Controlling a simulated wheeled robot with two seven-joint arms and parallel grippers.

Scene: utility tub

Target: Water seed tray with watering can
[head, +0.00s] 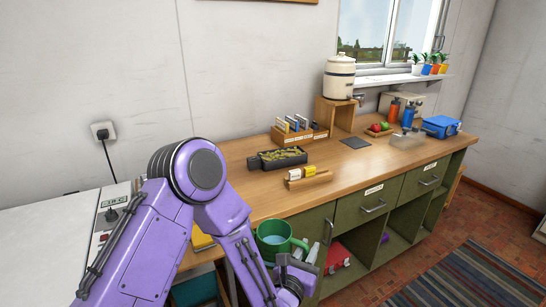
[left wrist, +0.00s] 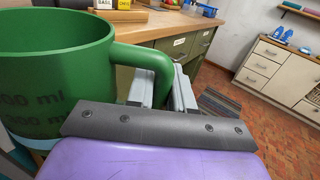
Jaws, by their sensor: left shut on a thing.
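A green can (head: 264,229) with a loop handle is at the table's front edge, with blue water showing inside. In the left wrist view the green can (left wrist: 50,45) fills the left side and bears ml marks; no spout shows. My left gripper (head: 300,262) is shut on its handle, and its fingers (left wrist: 165,92) show on the handle in the wrist view. The can looks upright. The black seed tray (head: 278,166), filled with yellow-green stuff, lies on the wooden bench behind the can, apart from it. My right gripper is not in view.
A cream water crock (head: 340,76) stands on a wooden stand. A dark flat pad (head: 355,143) lies farther right. The bench front is clear.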

